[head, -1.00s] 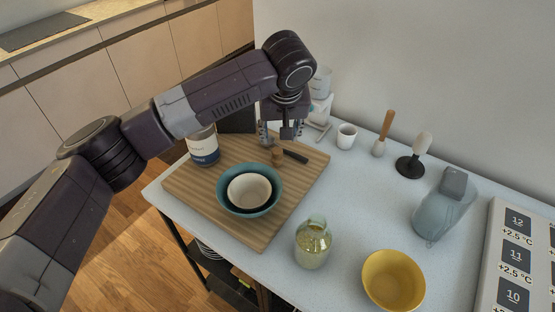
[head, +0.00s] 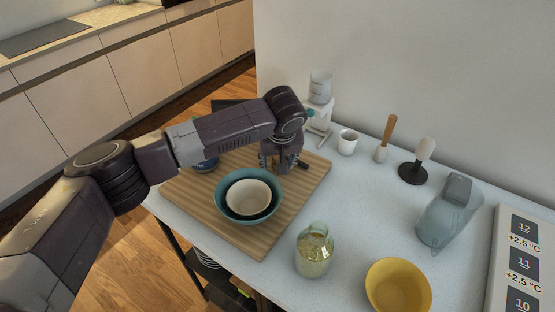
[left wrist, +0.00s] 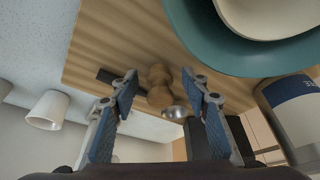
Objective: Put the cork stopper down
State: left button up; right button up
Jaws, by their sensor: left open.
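A brown, wooden-looking piece, which I take for the cork stopper (left wrist: 159,88), shows in the left wrist view against the cutting board (left wrist: 105,45). A small shiny round part (left wrist: 175,113) sits beside its near end. My left gripper (left wrist: 160,82) is open, with one finger on each side of the stopper and a visible gap to both. In the head view my left gripper (head: 280,168) is low over the back right part of the cutting board (head: 235,235) and hides the stopper. My right gripper is in neither view.
A teal bowl (head: 222,205) with a cream bowl (head: 249,196) inside stands on the board, near the gripper. A dark handle (head: 302,164) lies right of the gripper. A labelled can (head: 205,165) is partly behind my arm. A glass jar (head: 314,255) and yellow bowl (head: 397,285) stand in front.

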pick_arm(q)
jog(key=shift+w+f, duration=0.15)
jog(key=shift+f, duration=0.2)
jog(key=shift+c, duration=0.5)
jog(key=c, duration=1)
jog(key=shift+o, duration=0.2)
jog(key=shift+r, duration=0.1)
